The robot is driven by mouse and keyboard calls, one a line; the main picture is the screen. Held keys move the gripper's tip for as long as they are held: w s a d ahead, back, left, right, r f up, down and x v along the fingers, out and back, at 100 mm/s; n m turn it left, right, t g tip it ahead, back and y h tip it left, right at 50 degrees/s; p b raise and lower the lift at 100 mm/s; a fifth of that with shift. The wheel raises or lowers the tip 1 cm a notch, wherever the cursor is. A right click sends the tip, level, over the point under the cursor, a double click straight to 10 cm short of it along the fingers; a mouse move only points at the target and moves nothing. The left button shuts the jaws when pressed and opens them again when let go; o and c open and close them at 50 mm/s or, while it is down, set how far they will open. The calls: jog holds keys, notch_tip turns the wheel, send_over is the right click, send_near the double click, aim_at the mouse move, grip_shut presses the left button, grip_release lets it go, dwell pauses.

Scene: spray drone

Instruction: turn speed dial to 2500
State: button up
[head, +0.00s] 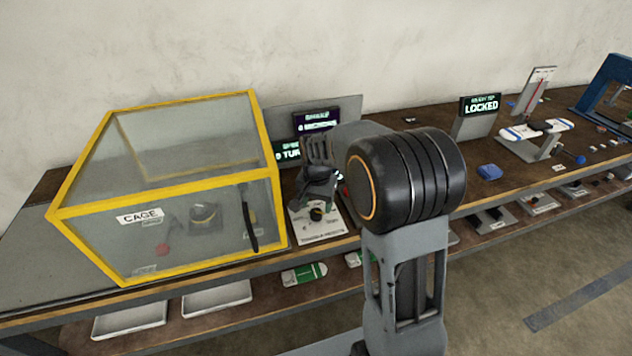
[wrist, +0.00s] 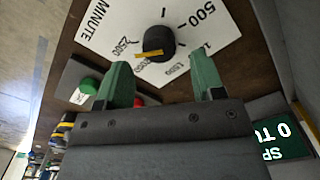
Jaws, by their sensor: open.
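The speed dial (wrist: 158,42) is a round black knob with an orange pointer mark, on a white plate (wrist: 105,30) printed with 500, 2500 and other numbers. In the wrist view the orange mark points to the left, near the lower part of the scale, not at 500. In the head view the dial (head: 316,214) shows on its plate below my gripper. My gripper (wrist: 165,85) is open, its two green fingertips apart, on the near side of the knob and not around it. My gripper also shows in the head view (head: 317,185), above the dial plate; its fingertips are hard to make out there.
A yellow-framed cage (head: 165,180) stands left of the dial. A green button (wrist: 88,87) and a red one sit beside the dial plate. Displays stand behind, and a LOCKED display (head: 480,104) is at the right. Trays lie on the lower shelf.

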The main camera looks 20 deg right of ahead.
aim_at(317, 210)
notch_tip(317, 210, up, 11)
dwell(0.4)
dwell(0.4)
